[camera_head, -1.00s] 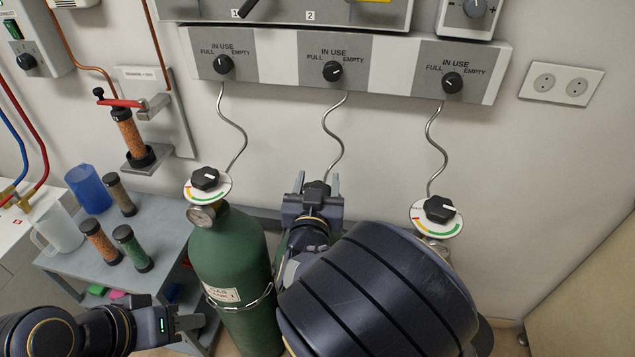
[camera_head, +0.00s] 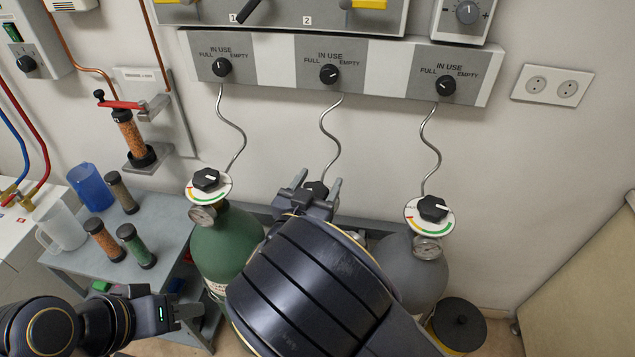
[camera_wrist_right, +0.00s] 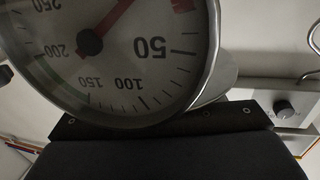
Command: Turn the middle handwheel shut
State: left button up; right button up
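The middle handwheel (camera_head: 316,188) is a black knob. My right gripper (camera_head: 318,184) is at it, with one finger on each side of the knob. I cannot tell whether the fingers touch it. The hand and forearm hide the dial plate and most of the cylinder below. In the right wrist view a round pressure gauge (camera_wrist_right: 90,60) fills the upper left, upside down; the fingertips are not visible there. My left gripper (camera_head: 188,312) is at the lower left, away from the handwheels; its finger gap is not clear.
The left handwheel (camera_head: 206,179) tops a green cylinder (camera_head: 225,245); the right handwheel (camera_head: 433,208) tops a grey cylinder (camera_head: 408,275). Thin pipes rise to a wall panel (camera_head: 275,62) with three knobs. A grey trolley (camera_head: 165,235) with tubes and jugs stands left.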

jog(key=shift+o, duration=1.2)
jog(key=v, duration=0.7)
jog(key=shift+s+a+b, duration=0.2)
jog(key=shift+s+b, duration=0.15)
jog(key=shift+s, duration=0.05)
